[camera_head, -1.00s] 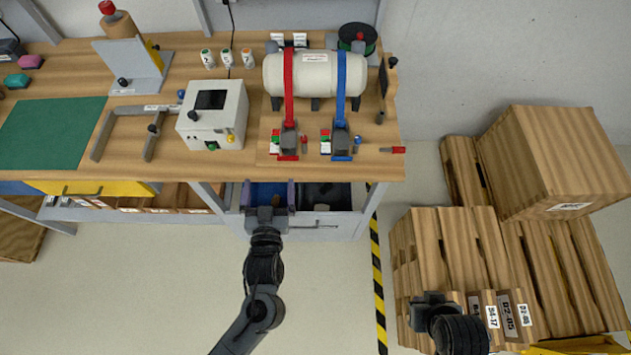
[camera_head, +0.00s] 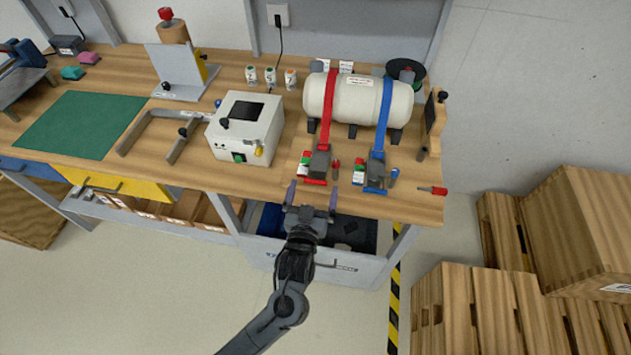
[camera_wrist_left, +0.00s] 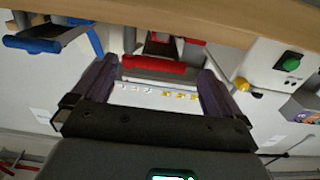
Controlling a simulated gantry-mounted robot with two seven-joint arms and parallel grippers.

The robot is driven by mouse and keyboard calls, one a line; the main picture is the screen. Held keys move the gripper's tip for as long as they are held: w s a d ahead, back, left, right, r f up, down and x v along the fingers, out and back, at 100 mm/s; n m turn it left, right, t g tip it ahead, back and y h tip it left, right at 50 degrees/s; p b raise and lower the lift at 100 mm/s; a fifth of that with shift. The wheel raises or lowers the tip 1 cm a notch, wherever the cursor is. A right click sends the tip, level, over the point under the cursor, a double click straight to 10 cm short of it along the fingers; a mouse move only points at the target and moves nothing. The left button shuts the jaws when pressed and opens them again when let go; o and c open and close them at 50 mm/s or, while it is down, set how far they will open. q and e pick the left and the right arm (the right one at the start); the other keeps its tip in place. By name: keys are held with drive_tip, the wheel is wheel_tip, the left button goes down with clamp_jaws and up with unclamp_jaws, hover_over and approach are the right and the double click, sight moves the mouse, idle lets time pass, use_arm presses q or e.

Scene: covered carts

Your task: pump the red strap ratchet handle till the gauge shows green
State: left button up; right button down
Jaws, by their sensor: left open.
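The red strap (camera_head: 329,105) runs over a cream tank (camera_head: 345,100) down to a dark ratchet (camera_head: 319,163) with a red handle bar (camera_head: 315,183) by the table's front edge. A small green, red and white block (camera_head: 304,161) stands left of the ratchet; it may be the gauge, and its reading is too small to tell. My left gripper (camera_head: 312,199) is open, with its purple fingers just in front of the red handle. In the left wrist view the red handle (camera_wrist_left: 155,65) shows between the open fingers, not gripped. My right gripper is out of view.
A blue strap (camera_head: 383,115) with its own ratchet and blue handle (camera_head: 375,190) is close on the right. A white control box (camera_head: 235,140) stands to the left. A red-tipped tool (camera_head: 433,190) lies at the right corner. Wooden crates (camera_head: 580,225) stand on the floor at right.

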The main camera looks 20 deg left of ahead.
sight(316, 180)
use_arm(q)
drive_tip(key=shift+w+a, duration=0.15)
drive_tip(key=shift+w, duration=0.75)
drive_tip(key=shift+w+a, duration=0.15)
drive_tip(key=shift+w, duration=0.7)
